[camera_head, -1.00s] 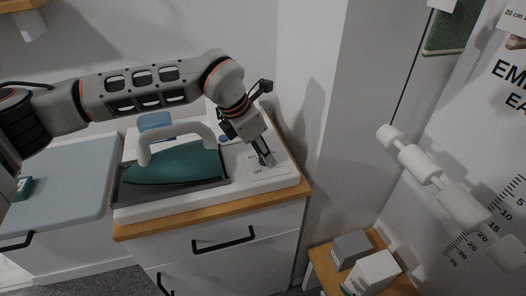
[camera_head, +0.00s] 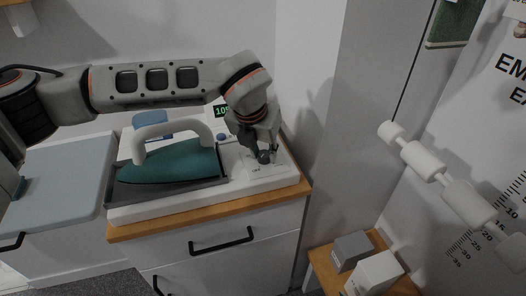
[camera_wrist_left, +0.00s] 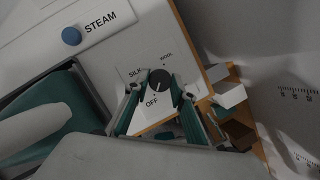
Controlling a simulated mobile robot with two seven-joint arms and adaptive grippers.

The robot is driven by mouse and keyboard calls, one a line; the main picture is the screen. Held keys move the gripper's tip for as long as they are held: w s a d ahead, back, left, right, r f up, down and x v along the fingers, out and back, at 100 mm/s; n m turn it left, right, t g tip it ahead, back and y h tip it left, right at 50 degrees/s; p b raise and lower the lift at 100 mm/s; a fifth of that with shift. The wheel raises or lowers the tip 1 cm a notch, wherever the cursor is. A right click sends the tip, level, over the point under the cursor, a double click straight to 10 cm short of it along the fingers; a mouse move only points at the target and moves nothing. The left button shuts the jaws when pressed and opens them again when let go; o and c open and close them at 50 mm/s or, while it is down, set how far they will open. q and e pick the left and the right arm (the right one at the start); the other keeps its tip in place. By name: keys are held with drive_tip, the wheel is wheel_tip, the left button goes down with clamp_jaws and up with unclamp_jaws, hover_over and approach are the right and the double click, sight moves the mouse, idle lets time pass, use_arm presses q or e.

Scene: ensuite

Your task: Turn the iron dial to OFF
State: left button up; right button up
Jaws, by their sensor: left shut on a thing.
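The dark round iron dial (camera_wrist_left: 160,82) sits on a white panel lettered SILK, WOOL and OFF in the left wrist view. In the head view the dial (camera_head: 263,157) is partly covered by my left gripper (camera_head: 264,152). My left gripper (camera_wrist_left: 160,88) has one finger on each side of the dial and is shut on it. A thin light mark shows on the dial, but I cannot tell exactly which setting it points at. The teal iron (camera_head: 172,163) with a light handle rests in a grey tray left of the dial. My right gripper is not in view.
A blue STEAM button (camera_wrist_left: 71,36) is on the same panel. A small green-lit display (camera_head: 222,111) stands behind the iron. A wall (camera_head: 312,110) rises close right of the station. Boxes (camera_head: 374,274) stand on a low wooden surface at lower right.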

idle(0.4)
use_arm(q)
drive_tip(key=o, duration=1.1)
drive_tip(key=v, duration=1.2)
